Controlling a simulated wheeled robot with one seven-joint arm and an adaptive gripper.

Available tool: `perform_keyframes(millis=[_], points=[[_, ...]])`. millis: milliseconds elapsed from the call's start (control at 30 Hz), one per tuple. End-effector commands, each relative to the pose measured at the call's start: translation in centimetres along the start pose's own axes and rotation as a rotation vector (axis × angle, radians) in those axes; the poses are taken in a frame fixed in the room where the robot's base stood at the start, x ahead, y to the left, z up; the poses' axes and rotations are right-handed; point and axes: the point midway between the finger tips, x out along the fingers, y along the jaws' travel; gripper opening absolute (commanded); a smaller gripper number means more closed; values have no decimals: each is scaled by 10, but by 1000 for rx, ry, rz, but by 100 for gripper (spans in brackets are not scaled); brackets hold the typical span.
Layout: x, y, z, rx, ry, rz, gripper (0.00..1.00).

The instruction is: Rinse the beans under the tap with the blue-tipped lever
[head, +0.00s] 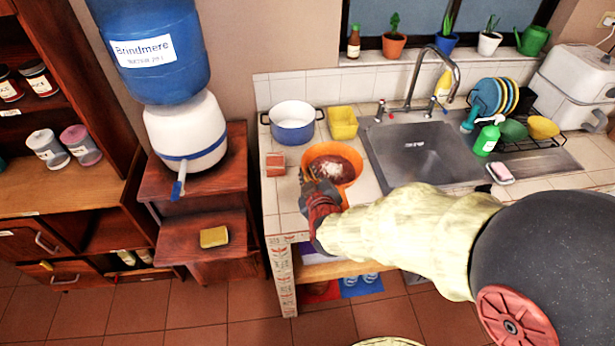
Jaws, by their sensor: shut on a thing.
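An orange bowl (350,181) of dark reddish beans (326,163), with a pale patch on top, sits on the tiled counter left of the sink. My gripper (309,184) is at the bowl's near left rim and is shut on it; the fingertips are partly hard to make out. The grey sink (415,150) is right of the bowl and its basin looks empty. A curved metal tap (456,72) rises behind it. A blue-tipped lever (432,102) is near the tap's base, and a red-tipped lever (380,106) stands to its left. No water stream is visible.
A blue pot (292,127), yellow container (343,124) and reddish block (275,164) surround the bowl. A green bottle (487,138) and dish rack (520,120) are right of the sink. A water dispenser (186,130) with a blue spout handle (178,189) stands left.

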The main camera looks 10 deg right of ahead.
Motion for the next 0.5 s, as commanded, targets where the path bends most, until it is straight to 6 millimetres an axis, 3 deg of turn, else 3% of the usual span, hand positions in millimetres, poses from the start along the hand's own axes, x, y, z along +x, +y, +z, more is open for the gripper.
perform_keyframes(millis=[333,500], points=[[86,-14,0,-1,-2,0,0],[118,-28,13,0,-2,0,0]])
